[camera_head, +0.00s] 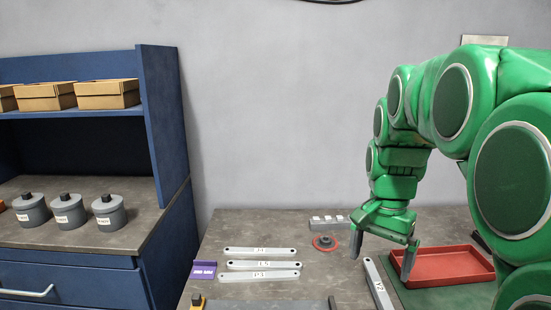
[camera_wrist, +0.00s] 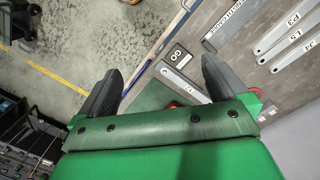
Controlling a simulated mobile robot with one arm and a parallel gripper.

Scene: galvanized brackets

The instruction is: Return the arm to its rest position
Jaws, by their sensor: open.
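My gripper (camera_head: 382,255) is open and empty at the end of my green arm. It hangs above the right part of the workbench, left of a red tray. In the wrist view its two dark fingers (camera_wrist: 160,85) stand wide apart with nothing between them in their grip. A labelled grey bracket (camera_head: 379,286) lies on the bench below the gripper, and it also shows in the wrist view (camera_wrist: 186,84). Three more flat grey brackets, the top (camera_head: 260,252), middle (camera_head: 240,265) and bottom one (camera_head: 235,277), lie side by side on the left of the bench.
The red tray (camera_head: 455,281) lies on a green mat. A red ring with a dark knob (camera_head: 325,241) and a purple label block (camera_head: 203,270) are on the bench. A blue shelf unit (camera_head: 165,110) with boxes and grey canisters stands left.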

